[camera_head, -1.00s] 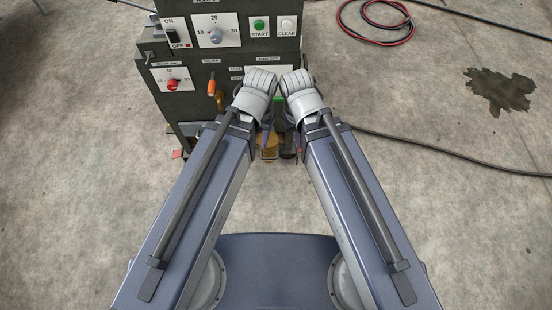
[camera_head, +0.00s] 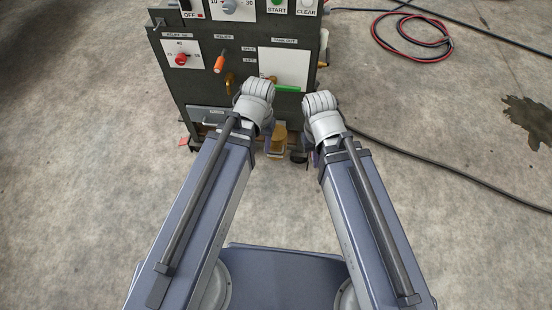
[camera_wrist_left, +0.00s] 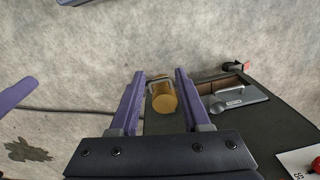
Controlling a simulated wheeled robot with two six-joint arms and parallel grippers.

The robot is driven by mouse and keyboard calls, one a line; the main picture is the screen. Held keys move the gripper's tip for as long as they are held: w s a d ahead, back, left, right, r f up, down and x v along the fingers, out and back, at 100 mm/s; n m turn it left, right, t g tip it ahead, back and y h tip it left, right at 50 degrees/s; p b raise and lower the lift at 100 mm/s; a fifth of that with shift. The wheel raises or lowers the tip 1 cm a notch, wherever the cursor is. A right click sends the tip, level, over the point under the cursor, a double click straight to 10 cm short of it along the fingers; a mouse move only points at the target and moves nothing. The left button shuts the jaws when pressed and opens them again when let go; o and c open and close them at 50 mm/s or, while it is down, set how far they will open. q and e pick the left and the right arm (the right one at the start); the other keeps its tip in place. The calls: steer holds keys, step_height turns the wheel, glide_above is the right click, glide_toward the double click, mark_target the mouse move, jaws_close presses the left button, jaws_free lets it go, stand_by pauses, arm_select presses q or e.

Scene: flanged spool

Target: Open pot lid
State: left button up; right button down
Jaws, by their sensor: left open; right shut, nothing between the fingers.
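A brass-coloured round pot-like part (camera_head: 277,146) sits low at the front of the dark machine in the head view. In the left wrist view the brass part (camera_wrist_left: 164,104) shows a round face with a pale bracket-like handle (camera_wrist_left: 151,84) beside it. Its lid cannot be told apart clearly. My left gripper (camera_wrist_left: 160,72) is open, and the brass part shows between its purple fingers, with no clear contact. In the head view my left gripper (camera_head: 268,140) is mostly hidden by its wrist. My right gripper (camera_head: 317,157) is shut and empty, to the right of the brass part.
The machine (camera_head: 205,88) carries a red knob (camera_head: 181,59), an orange-handled lever (camera_head: 219,62) and a green bar (camera_head: 287,88). A grey labelled lever-like part (camera_wrist_left: 238,98) lies right of the brass part. A black cable (camera_head: 440,162) runs over the open floor at right.

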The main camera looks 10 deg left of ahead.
arm_select(q)
step_height(320, 180, down, 10)
steer(key=w+a+n+b, duration=0.2)
steer(key=a+b, duration=0.1)
steer(key=b, duration=0.5)
steer(key=n+t+b, duration=0.2)
steer(key=n+b, duration=0.3)
steer(key=n, duration=1.3)
glide_toward(274, 153)
steer(key=shift+w+a+h, duration=0.2)
steer(key=shift+h, duration=0.1)
arm_select(e)
step_height(274, 153, down, 15)
arm_select(q)
steer(key=shift+f, duration=0.1)
arm_select(e)
steer(key=shift+d, duration=0.1)
arm_select(q)
steer(key=f+b, duration=0.2)
steer(key=w+f+b, duration=0.1)
steer(key=f+b, duration=0.4)
steer(key=shift+w+f, duration=0.15)
steer(key=shift+f, duration=0.15)
arm_select(e)
step_height(274, 153, down, 8)
steer(key=shift+r, duration=0.2)
arm_select(q)
steer(key=shift+c, duration=0.4)
